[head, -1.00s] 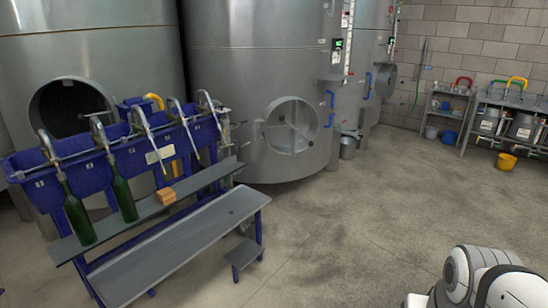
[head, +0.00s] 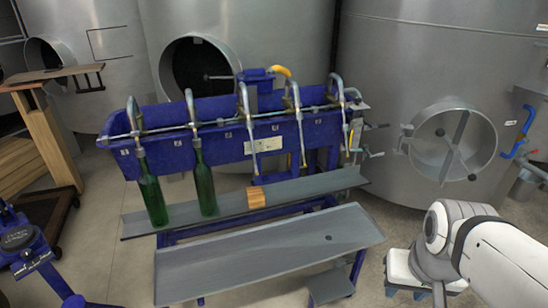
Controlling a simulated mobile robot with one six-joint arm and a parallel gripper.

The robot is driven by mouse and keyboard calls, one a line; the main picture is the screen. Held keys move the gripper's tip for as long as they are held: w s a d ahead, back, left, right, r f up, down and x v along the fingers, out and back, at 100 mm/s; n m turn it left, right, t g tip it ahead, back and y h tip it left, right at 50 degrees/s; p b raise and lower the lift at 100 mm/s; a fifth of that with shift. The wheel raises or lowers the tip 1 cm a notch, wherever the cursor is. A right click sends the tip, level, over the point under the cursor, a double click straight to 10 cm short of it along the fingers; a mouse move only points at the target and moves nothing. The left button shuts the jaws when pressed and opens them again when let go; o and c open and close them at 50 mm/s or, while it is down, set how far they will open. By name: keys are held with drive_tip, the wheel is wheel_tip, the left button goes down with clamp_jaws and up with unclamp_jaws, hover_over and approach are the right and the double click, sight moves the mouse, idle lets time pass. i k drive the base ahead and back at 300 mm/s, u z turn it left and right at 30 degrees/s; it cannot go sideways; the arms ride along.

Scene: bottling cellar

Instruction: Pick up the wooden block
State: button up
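The wooden block (head: 256,197) is small and light brown with darker stripes. It sits on the narrow grey shelf (head: 290,189) of the blue bottling filler, right of two green bottles and apart from them. It is near the middle of the head view. Part of my white arm (head: 490,245) shows at the lower right, to the right of the filler and apart from the block. My gripper is not in view.
Two green bottles (head: 151,195) (head: 204,188) stand under spouts on the blue filler trough (head: 220,137). A lower grey bench (head: 265,252) lies in front. A steel tank (head: 400,60) stands at right, a blue machine (head: 30,245) at lower left. Floor shows at lower left.

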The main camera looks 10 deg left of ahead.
sight(255, 195)
drive_tip(key=u, duration=0.55)
drive_tip(key=i, duration=1.35)
drive_tip(key=u, duration=0.4)
drive_tip(key=k, duration=0.95)
drive_tip(key=u, duration=0.2)
drive_tip(key=i, duration=0.9)
drive_tip(key=z, duration=0.05)
